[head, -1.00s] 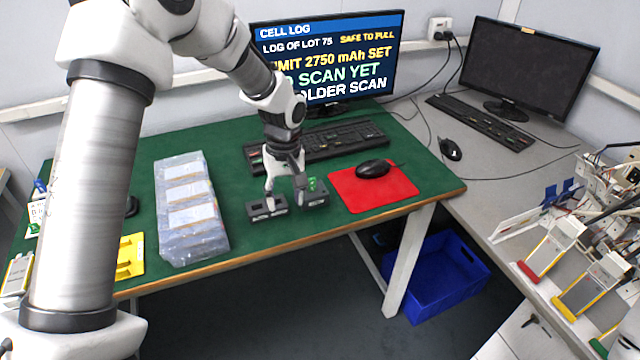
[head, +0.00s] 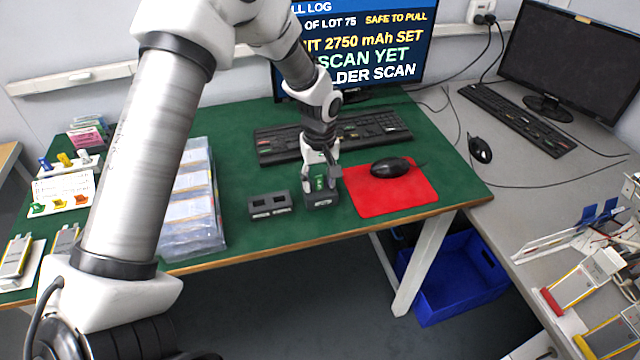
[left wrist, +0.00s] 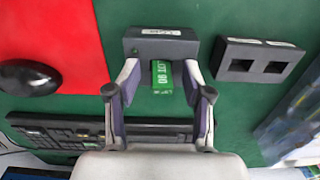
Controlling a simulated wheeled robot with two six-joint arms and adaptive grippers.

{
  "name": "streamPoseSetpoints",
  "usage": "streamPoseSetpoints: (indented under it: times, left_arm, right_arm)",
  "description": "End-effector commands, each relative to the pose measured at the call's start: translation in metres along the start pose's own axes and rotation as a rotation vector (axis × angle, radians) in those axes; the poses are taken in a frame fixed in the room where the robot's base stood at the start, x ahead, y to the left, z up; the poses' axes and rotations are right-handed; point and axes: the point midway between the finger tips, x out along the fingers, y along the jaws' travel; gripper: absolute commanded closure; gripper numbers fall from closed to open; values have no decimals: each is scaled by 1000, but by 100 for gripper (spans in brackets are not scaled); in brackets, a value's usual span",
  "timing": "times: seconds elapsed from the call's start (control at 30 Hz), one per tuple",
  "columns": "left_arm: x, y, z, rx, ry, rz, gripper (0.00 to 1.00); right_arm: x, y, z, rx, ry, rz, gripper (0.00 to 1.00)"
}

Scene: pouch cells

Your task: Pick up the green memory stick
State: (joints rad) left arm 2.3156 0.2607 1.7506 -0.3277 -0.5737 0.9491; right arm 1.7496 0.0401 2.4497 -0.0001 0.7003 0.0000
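The green memory stick (head: 318,183) stands in a small dark grey holder (head: 321,200) on the green desk. In the left wrist view the stick (left wrist: 162,75) carries a label reading "LOT 90", and one end sits at the holder (left wrist: 160,45). My left gripper (head: 321,178) is over the stick. In the left wrist view the fingers of my left gripper (left wrist: 160,78) are open, one on each side of the stick, with a visible gap on both sides. My right gripper is not in view.
A second dark holder (head: 270,204) with two empty slots is just left. A red mat (head: 400,199) with a black mouse (head: 391,167) lies close on the right. A keyboard (head: 375,130) is behind. Plastic-wrapped packs (head: 190,212) stand further left.

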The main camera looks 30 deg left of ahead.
Motion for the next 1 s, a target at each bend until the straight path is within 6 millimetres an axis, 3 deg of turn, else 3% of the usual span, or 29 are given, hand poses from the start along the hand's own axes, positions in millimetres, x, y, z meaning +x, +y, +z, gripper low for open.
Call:
streamPoseSetpoints:
  times: [0.03,0.1,0.17,0.77,1.0]
  left_arm:
    - [0,0,0,0,0,0,67]
    - [-1,0,0,0,0,0,87]
    - [-1,0,0,0,0,0,94]
    - [-3,0,0,0,2,2,95]
    - [-23,1,-1,1,4,4,95]
  right_arm:
    - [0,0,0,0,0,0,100]
    - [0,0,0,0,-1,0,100]
    - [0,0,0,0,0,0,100]
    - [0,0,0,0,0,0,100]
    - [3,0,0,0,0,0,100]
